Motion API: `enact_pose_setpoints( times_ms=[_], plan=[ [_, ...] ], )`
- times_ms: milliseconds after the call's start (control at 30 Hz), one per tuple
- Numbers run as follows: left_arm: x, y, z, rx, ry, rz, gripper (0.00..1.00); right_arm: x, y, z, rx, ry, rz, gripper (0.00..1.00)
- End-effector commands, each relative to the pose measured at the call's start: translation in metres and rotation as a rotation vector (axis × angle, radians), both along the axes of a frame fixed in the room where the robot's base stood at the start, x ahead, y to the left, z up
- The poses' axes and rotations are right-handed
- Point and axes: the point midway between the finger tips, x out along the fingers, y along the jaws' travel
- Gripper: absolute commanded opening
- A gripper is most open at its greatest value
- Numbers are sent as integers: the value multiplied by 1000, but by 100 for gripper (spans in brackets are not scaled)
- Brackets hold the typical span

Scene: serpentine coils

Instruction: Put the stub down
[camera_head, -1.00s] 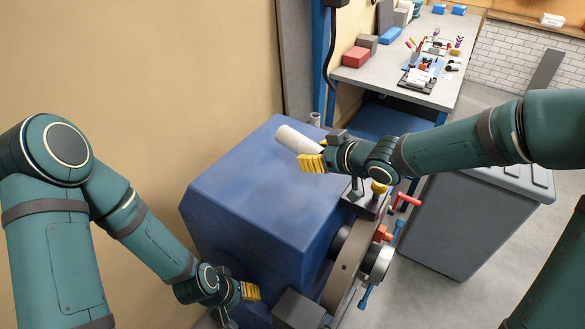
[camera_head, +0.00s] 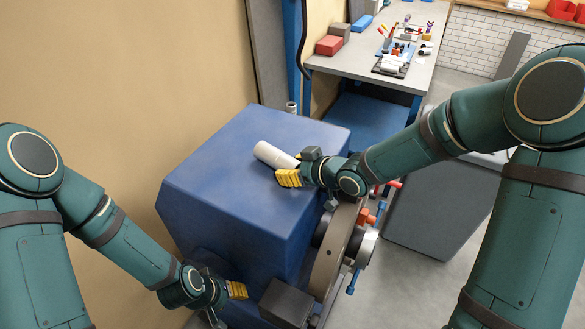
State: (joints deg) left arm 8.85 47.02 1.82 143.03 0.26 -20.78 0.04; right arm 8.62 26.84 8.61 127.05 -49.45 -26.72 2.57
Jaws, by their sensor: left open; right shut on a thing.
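The stub (camera_head: 273,154) is a pale whitish cylinder over the top of the blue machine housing (camera_head: 235,190). My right gripper (camera_head: 288,172), with yellow fingers, is shut on the stub at its right end. The stub lies close to the housing top; I cannot tell whether it touches. My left gripper (camera_head: 236,290) is open and low by the front left of the housing, beside a dark grey block (camera_head: 287,302). It holds nothing that I can see.
A round chuck (camera_head: 330,262) with red and blue handles is on the machine's right side. A grey cabinet (camera_head: 440,215) stands to the right. A workbench (camera_head: 345,66) with boxes and tools is at the back. The housing top has free room left of the stub.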

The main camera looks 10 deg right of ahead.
Motion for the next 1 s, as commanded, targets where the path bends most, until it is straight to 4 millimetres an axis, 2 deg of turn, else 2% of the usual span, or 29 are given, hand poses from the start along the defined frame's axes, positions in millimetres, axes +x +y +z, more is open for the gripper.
enact_pose_setpoints(
  times_ms=[133,167,200,233,667,1000],
  plan=[
    [0,0,-5,1,0,0,47,1,0,-4,1,-3,0,6],
    [0,0,-4,1,0,0,47,0,0,-4,0,0,0,63],
    [0,0,-3,1,0,0,47,0,0,-3,0,0,0,77],
    [0,0,-3,1,0,0,47,0,0,-3,-1,1,0,80],
    [0,0,2,0,0,0,47,-1,-2,3,-1,-1,-2,80],
    [0,1,16,-2,0,-2,47,-45,-41,36,-2,-2,-4,80]
  ],
)
